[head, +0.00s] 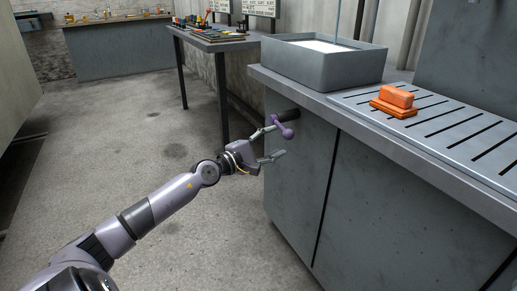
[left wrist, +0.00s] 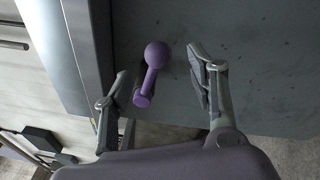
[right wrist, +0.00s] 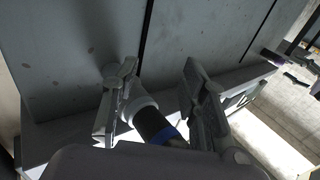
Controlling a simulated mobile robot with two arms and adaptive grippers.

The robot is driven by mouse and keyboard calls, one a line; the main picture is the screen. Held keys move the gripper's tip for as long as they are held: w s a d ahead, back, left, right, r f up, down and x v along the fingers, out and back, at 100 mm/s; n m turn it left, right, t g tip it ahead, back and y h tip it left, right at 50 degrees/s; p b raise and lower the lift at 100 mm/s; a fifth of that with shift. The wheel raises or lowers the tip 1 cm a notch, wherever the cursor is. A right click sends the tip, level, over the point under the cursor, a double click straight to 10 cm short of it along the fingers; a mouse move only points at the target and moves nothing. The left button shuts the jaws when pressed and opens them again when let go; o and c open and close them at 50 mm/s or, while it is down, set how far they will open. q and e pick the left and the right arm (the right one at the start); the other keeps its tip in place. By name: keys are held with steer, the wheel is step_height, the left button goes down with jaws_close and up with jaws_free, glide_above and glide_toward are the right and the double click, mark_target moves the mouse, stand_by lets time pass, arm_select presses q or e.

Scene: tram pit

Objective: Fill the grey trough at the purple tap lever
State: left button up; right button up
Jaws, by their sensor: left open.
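The grey trough (head: 325,69) stands on the counter, with a bright, pale surface inside. A thin vertical strand above it may be water or a pipe. The purple tap lever (head: 283,128), with a ball end, sticks out from the cabinet front below the trough. My left gripper (head: 279,141) is open at the lever. In the left wrist view the lever (left wrist: 150,75) shows between the spread fingers, with no clear contact. My right gripper (right wrist: 158,75) shows only in its own wrist view, fingers apart, facing a grey panel.
An orange block (head: 395,98) sits on the slotted drainboard (head: 450,125) right of the trough. A table (head: 215,42) with small items stands behind. A dark cylinder with a blue band (right wrist: 158,128) lies between the right fingers' bases in view; its identity is unclear. The floor at left is clear.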

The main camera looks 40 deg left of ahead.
arm_select(q)
steer(key=shift+s+a, duration=0.2)
steer(key=shift+s, duration=0.7)
steer(key=shift+s+a, duration=0.15)
steer(key=shift+s, duration=0.8)
steer(key=shift+s+a, duration=0.2)
steer(key=shift+s, duration=0.7)
stand_by(5.2)
